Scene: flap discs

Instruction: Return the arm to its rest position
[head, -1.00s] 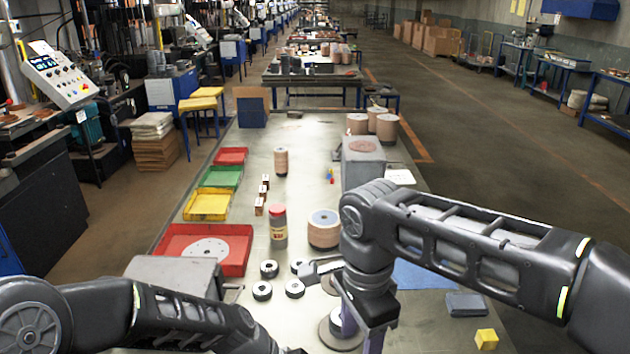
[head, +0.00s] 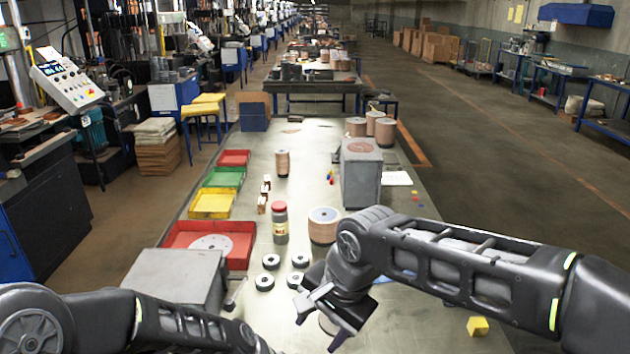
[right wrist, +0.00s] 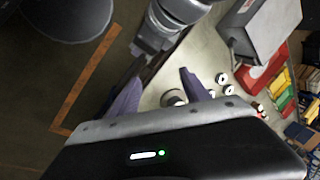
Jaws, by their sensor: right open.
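My right arm (head: 470,262) reaches in from the right, over the table. My right gripper (head: 318,325) is tilted toward the lower left in the head view, its jaws apart and empty. In the right wrist view its two purple fingers (right wrist: 160,92) stand wide apart, with nothing held between them. My left arm (head: 160,325) lies across the lower left of the head view. Its gripper is out of frame.
Several dark rings (head: 270,262) lie left of the right gripper. A red-capped jar (head: 280,223) and a coil (head: 323,226) stand beyond. A grey block (head: 178,275) and red tray (head: 241,240) sit left. A yellow cube (head: 477,326) lies right.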

